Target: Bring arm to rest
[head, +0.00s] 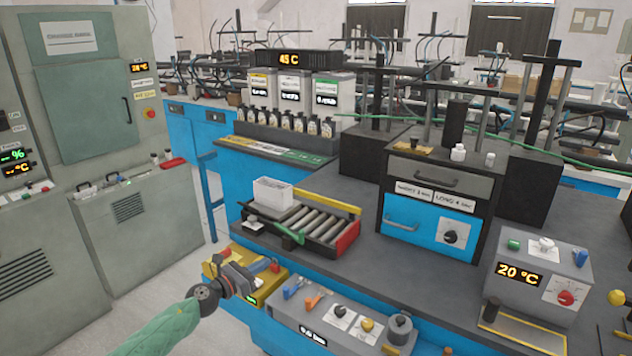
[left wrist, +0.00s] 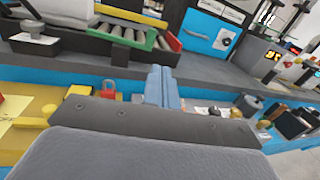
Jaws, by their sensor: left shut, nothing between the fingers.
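My left arm comes in from the bottom left of the head view with a green sleeve. My left gripper (head: 255,283) is in front of the bench, over the yellow box (head: 221,262) at its front edge. My right gripper shows in neither view.
A roller tray (head: 312,222) with a white bin (head: 272,192) stands on the grey bench. A control box (head: 335,318) with knobs runs along the front edge. A blue-drawer unit (head: 436,205) and a 20 C device (head: 538,280) stand right. Grey cabinets (head: 150,235) stand left.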

